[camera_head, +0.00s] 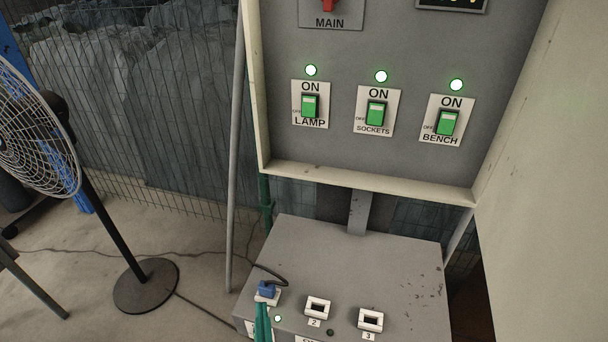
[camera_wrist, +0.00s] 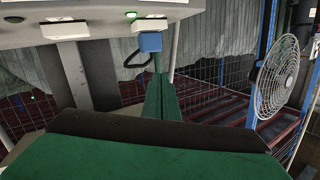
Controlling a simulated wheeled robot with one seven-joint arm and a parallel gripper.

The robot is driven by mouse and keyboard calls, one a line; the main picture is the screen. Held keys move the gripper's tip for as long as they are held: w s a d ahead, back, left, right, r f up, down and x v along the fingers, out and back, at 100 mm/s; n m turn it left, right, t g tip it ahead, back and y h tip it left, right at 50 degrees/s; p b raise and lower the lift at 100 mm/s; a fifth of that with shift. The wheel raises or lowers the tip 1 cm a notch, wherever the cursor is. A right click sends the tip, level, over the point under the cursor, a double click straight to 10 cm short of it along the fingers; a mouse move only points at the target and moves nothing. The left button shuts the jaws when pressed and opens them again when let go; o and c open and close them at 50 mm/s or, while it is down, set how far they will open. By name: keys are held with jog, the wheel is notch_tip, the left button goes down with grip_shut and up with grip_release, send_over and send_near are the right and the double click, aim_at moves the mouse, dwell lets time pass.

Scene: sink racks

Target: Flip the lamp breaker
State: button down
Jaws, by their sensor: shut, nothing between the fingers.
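The lamp breaker (camera_head: 310,105) is a green rocker on a white plate marked ON, OFF and LAMP, at the left of the breaker row in the head view. The green light (camera_head: 311,70) above it is lit. My gripper (camera_head: 262,308) shows at the bottom of the head view as narrow green fingers, well below the breaker. In the wrist view the green fingers (camera_wrist: 158,80) are shut together and empty. Their tips appear close to the blue plug (camera_head: 267,289); whether they touch it I cannot tell. The breaker does not show in the wrist view.
The sockets breaker (camera_head: 376,113) and bench breaker (camera_head: 446,122) sit to the right, both lit green. The panel frame (camera_head: 365,180) juts out above the grey socket box (camera_head: 345,255). A black cable leaves the plug. A fan (camera_head: 130,235) stands left.

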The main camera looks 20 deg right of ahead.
aim_at(308, 113)
jog(key=w+d+r+m+h, duration=0.3)
jog(key=w+r+m, duration=0.2)
jog(key=r, duration=0.5)
jog(key=w+d+r+m+h, duration=0.2)
jog(key=w+d+r+m, duration=0.3)
jog(key=r, duration=0.6)
jog(key=s+r+m+g+h, duration=0.1)
jog(key=s+r+m+g, duration=0.1)
jog(key=r+m, duration=0.8)
notch_tip(308, 113, up, 9)
jog(key=shift+s+d+f+g+h, duration=0.2)
jog(key=shift+s+g+h, duration=0.2)
jog(key=shift+s, duration=0.35)
jog(key=x, duration=1.4)
jog(key=shift+w, duration=0.1)
